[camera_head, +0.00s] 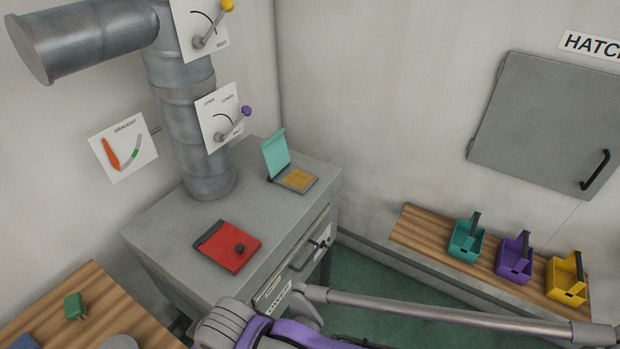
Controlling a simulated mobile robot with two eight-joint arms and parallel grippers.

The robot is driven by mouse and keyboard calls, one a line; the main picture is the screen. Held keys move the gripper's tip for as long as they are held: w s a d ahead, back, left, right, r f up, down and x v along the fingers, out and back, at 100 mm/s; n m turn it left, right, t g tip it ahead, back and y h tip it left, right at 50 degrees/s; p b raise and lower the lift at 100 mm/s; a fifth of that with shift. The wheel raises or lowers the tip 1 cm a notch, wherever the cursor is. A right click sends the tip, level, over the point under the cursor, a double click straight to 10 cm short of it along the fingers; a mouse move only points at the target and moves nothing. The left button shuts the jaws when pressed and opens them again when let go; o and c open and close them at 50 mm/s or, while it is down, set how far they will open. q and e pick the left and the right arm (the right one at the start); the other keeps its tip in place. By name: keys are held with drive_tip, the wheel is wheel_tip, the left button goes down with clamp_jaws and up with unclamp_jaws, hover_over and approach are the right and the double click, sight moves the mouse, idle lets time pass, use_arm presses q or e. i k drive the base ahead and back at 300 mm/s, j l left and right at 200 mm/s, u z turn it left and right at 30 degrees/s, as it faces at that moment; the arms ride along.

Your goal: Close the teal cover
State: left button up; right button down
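The teal cover (276,153) stands open on the far right part of the grey cabinet top. It is hinged at its lower edge and leans slightly back from upright. The tan, gridded opening (297,179) in its dark frame lies uncovered in front of it. Neither of my grippers shows in the head view, and nothing touches the teal cover.
A red cover (240,238) with a dark knob lies flat on the grey cabinet (170,227). A metal flue pipe (203,165) rises behind, with lever plates. Teal, purple and yellow carriers (514,259) stand on a wooden shelf (420,227) at right.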

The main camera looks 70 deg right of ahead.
sight(275, 150)
drive_tip(key=z, duration=2.15)
drive_tip(key=i+l, duration=0.35)
drive_tip(key=i+l+u, duration=0.15)
drive_tip(key=i+l, duration=0.2)
drive_tip(key=l, duration=0.15)
